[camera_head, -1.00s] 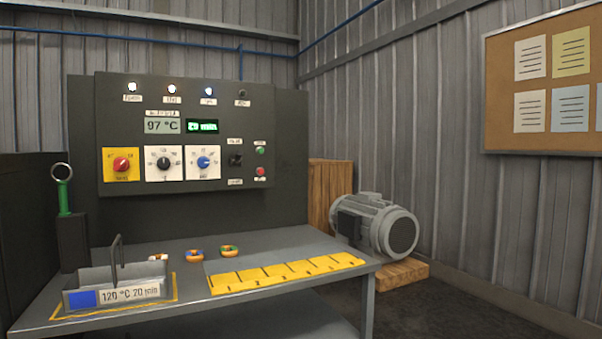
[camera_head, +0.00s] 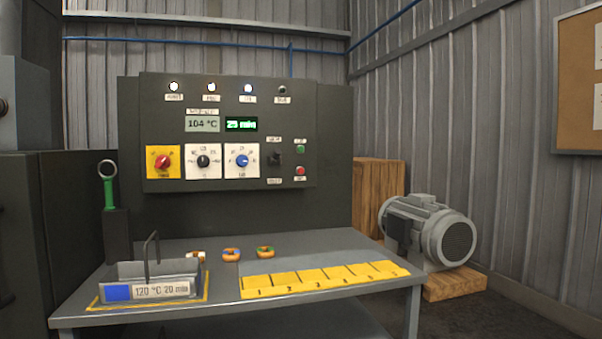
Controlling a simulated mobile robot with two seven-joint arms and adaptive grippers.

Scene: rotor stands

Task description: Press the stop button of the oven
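The oven's control panel (camera_head: 225,130) stands behind the table. On its right side a red button (camera_head: 300,170) sits below a green button (camera_head: 300,148); their labels are too small to read surely. The displays read 104 °C (camera_head: 202,124) and what looks like 25 min (camera_head: 241,125). Three lamps at the top are lit and the rightmost one is dark. Below are a red knob on a yellow plate (camera_head: 163,162), a black knob (camera_head: 203,161), a blue knob (camera_head: 242,161) and a black switch (camera_head: 274,160). Neither gripper shows.
A grey table (camera_head: 330,255) holds a handled tray (camera_head: 150,278) labelled 120 °C 20 min, small coloured rings (camera_head: 231,255) and a numbered yellow strip (camera_head: 320,280). A green-handled tool (camera_head: 109,190) stands in a dark holder at left. A motor (camera_head: 430,230) sits on wood at right.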

